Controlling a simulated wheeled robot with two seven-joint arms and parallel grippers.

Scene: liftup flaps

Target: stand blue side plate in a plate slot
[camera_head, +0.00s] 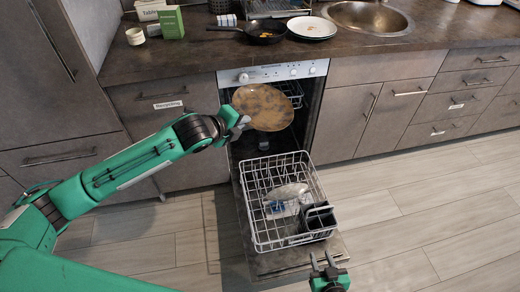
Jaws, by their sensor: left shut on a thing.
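My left gripper (240,122) is shut on the left edge of a round, mottled tan-and-grey plate (263,107). It holds the plate up in front of the dishwasher opening, with its broad face towards me. I see no plainly blue plate; a small blue patch (276,206) shows low in the pulled-out dishwasher rack (262,232), too small to identify. Plate slots are hard to make out among the rack's wires. My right gripper (324,264) is at the bottom, by the rack's near right corner, with its fingers apart and nothing between them.
The dishwasher door (285,262) lies open under the rack. A pale, shiny item (288,191) and a dark cutlery basket (318,217) occupy the rack. A pan (262,31), white plates (312,27) and a sink (366,17) are on the counter. The floor at right is clear.

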